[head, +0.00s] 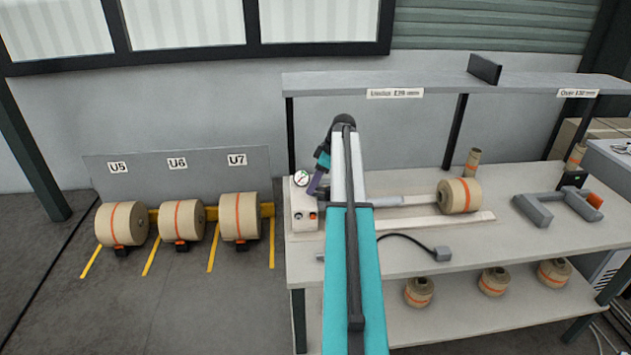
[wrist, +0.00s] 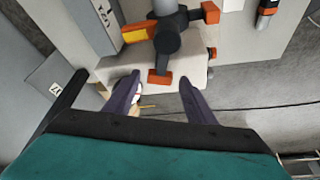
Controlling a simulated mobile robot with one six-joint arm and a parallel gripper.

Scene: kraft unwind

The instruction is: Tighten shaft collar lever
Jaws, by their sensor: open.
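My gripper shows its purple fingers beside the white machine box (head: 303,212) at the bench's left end in the head view. In the wrist view my gripper (wrist: 158,82) is open, with nothing between its fingers. Just beyond the fingertips is a dark grey hub (wrist: 167,40) with short arms ending in orange. One orange end (wrist: 160,76) points toward the gap between the fingers, apparently apart from them. A longer orange bar (wrist: 138,32) sticks out to the left of the hub; I cannot tell which part is the collar lever.
A grey shaft (head: 405,201) runs right to a kraft roll (head: 460,196) on the bench (head: 400,262). A round gauge (head: 301,178) sits by the box, close to my gripper. A shelf (head: 430,84) spans above.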

